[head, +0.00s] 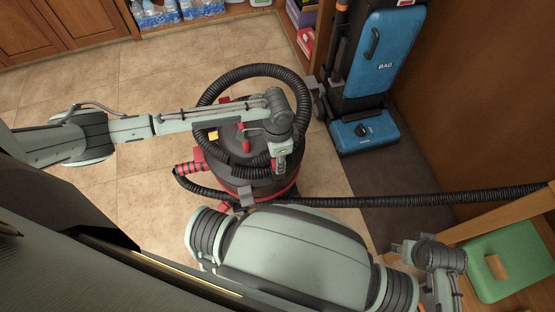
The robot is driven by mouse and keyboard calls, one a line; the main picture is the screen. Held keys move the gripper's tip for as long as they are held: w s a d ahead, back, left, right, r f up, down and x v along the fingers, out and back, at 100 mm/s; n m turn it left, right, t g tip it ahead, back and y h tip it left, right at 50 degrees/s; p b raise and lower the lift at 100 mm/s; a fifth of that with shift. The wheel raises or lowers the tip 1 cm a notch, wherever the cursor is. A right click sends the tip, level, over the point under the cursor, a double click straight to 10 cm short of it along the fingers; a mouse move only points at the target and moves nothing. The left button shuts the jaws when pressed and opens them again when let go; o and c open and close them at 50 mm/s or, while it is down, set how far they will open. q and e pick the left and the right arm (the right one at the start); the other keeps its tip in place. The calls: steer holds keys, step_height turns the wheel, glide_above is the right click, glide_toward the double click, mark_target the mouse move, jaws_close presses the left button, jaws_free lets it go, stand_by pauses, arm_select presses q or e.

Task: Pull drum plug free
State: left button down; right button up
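The drum vacuum (235,150) stands on the tiled floor in the middle of the head view, with a dark lid and a red band around its body. My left gripper (280,166) hangs over the right side of the drum, pointing down. Its fingers are small and dark here, so I cannot tell whether they are open or touching anything. The drum plug cannot be made out; the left arm and hose cover part of the drum. My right wrist shows at the lower right, with its fingertips beyond the bottom edge.
A black ribbed hose (420,200) loops over the drum and runs right. A blue upright machine (385,65) stands behind, on a dark floor strip. A green step stool (508,255) is at the right. Bottled water (170,14) fills a back shelf. Floor left of the drum is clear.

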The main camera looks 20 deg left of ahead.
arm_select(q)
steer(key=shift+r+p, duration=0.8)
steer(key=shift+r, duration=1.85)
